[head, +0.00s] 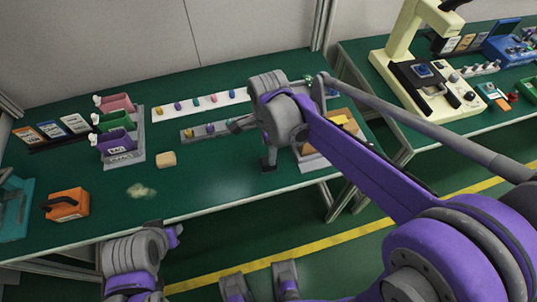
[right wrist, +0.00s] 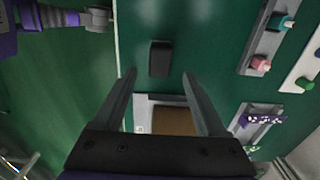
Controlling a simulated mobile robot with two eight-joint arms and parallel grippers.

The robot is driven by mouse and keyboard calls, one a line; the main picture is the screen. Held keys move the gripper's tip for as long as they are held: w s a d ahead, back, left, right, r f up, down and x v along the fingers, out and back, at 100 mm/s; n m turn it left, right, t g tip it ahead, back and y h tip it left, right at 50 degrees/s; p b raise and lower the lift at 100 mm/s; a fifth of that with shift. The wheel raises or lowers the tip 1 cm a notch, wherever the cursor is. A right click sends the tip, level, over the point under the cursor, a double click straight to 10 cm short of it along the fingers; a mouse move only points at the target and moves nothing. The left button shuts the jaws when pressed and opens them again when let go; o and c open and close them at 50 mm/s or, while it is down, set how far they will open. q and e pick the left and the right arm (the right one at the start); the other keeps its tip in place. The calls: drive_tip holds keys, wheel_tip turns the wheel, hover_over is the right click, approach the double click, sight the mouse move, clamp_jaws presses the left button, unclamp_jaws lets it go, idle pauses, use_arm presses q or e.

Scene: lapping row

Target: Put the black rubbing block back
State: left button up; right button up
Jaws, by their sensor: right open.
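The black rubbing block (right wrist: 160,58) stands on the green table near its front edge, a little apart from a pale tray (right wrist: 140,113). In the head view the dark block (head: 268,164) shows just left of that tray (head: 318,162). My right gripper (right wrist: 158,74) is open and empty. Its two grey fingers point toward the block, which appears between and just past their tips, with no visible contact. In the head view my right arm hides most of this gripper.
Behind are a grey rack of small coloured pieces (head: 190,137) and a white strip of pieces (head: 170,112). Left are coloured bins (head: 118,140), a tan block (head: 166,159) and an orange box (head: 67,204). The front table between tan and black blocks is clear.

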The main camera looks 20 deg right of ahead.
wheel_tip(320, 180, up, 6)
drive_tip(key=f, duration=0.1)
drive_tip(key=s+d+f+n+t, duration=0.2)
drive_tip(key=s+d+f+n, duration=0.1)
drive_tip(key=s+n, duration=0.4)
drive_tip(key=s+d+f+n+t, duration=0.3)
drive_tip(key=s+n, duration=0.5)
drive_tip(key=n, duration=0.2)
drive_tip(key=shift+s+d+f+n, duration=0.15)
drive_tip(key=shift+s+d+n, duration=0.15)
drive_tip(key=shift+d, duration=0.05)
drive_tip(key=r+p, duration=0.2)
drive_tip(key=w+r+p, duration=0.1)
drive_tip(key=r+p, duration=0.2)
